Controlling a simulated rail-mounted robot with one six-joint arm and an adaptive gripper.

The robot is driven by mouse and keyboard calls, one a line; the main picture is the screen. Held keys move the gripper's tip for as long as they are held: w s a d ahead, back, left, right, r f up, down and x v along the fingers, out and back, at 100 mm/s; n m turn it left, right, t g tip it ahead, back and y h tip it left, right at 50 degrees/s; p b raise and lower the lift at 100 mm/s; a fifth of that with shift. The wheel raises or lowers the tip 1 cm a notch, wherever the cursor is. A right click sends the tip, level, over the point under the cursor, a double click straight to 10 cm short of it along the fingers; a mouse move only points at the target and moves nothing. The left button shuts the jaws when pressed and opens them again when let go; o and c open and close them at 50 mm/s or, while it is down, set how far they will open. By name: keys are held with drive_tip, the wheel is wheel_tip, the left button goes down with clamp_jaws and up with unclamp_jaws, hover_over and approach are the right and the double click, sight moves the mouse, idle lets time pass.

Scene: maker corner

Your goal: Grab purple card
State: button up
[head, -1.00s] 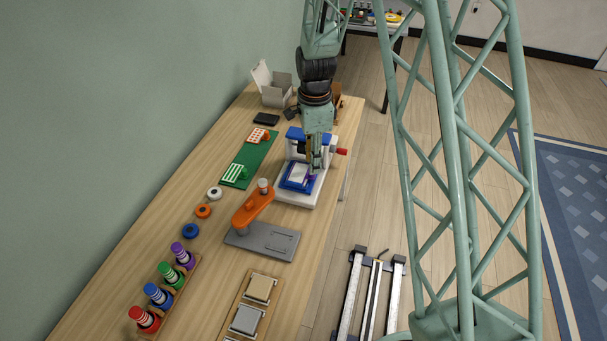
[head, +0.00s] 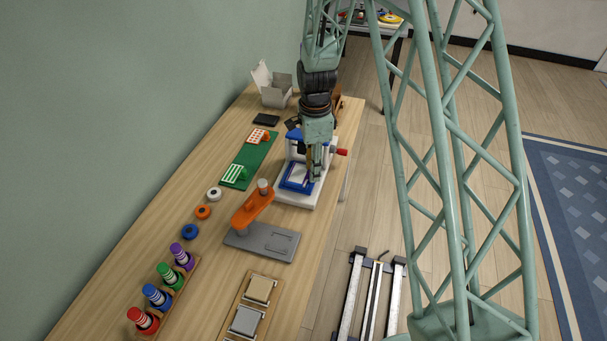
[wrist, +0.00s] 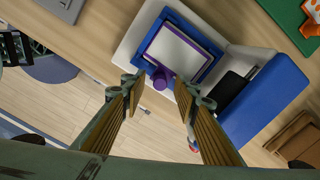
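The purple card (wrist: 181,47) has a white face, a purple rim and a round purple knob at one edge. It lies in a blue tray on the white base of a press; the card also shows in the head view (head: 299,174). My gripper (wrist: 158,82) is open, its two fingers apart on either side of the knob, with gaps visible on both sides. In the head view, my gripper (head: 313,176) is at the right edge of the tray and hides the knob.
The press (wrist: 262,95) has a blue top close to the fingers. An orange-armed grey stamping tool (head: 262,240) stands in front. A green board (head: 240,176) with two cards lies to the left.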

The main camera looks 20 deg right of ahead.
drive_tip(key=c, duration=0.8)
drive_tip(key=shift+r, duration=0.15)
drive_tip(key=shift+r+p, duration=0.4)
drive_tip(key=shift+r, duration=1.3)
drive_tip(key=s, duration=0.5)
drive_tip(key=s+r, duration=0.1)
drive_tip(key=s, duration=1)
drive_tip(key=shift+a+r, duration=0.1)
drive_tip(key=shift+r, duration=0.05)
